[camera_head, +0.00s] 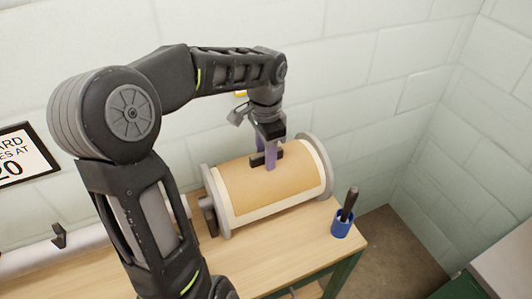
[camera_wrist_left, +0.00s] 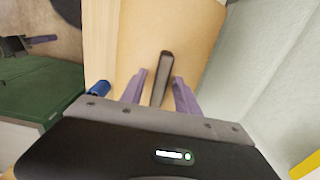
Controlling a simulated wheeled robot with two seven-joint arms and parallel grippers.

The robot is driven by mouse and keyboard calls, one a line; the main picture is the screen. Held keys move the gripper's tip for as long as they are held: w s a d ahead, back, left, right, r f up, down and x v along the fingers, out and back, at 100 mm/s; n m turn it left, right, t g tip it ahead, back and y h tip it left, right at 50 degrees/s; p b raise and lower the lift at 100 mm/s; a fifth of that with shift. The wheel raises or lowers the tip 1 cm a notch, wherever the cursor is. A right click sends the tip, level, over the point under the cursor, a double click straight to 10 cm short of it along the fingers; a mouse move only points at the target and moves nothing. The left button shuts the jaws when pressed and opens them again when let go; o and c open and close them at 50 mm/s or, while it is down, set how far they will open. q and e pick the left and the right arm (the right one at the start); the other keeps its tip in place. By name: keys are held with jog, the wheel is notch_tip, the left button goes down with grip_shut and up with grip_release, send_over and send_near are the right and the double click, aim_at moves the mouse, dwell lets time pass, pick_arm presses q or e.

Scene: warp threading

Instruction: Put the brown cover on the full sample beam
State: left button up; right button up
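The brown cover (camera_head: 243,188) is a curved tan sheet lying over the sample beam (camera_head: 221,194), between its grey end discs. Cream material shows along the cover's edges. A dark bar handle (camera_wrist_left: 162,72) stands on the cover. My left gripper (camera_head: 268,157) is over the middle of the cover, with its purple fingers on either side of the handle. In the left wrist view a gap shows on both sides of the handle, so the left gripper (camera_wrist_left: 160,82) is open around it. Part of my right gripper (camera_wrist_left: 38,41) shows at the left wrist view's left edge; its opening is unclear.
The beam rests on a wooden table (camera_head: 275,251). A blue cup (camera_head: 341,228) with a dark-handled tool (camera_head: 349,203) stands at the table's right end. A white roll (camera_head: 55,252) lies at the left. A pale block wall (camera_head: 380,70) is close behind.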

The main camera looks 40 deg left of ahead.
pick_arm(q)
jog(key=shift+r, duration=0.4)
notch_tip(320, 180, up, 6)
jog(key=shift+w+f, duration=0.1)
jog(key=shift+f, duration=0.1)
notch_tip(320, 180, up, 6)
jog(key=p, duration=0.3)
dwell(0.5)
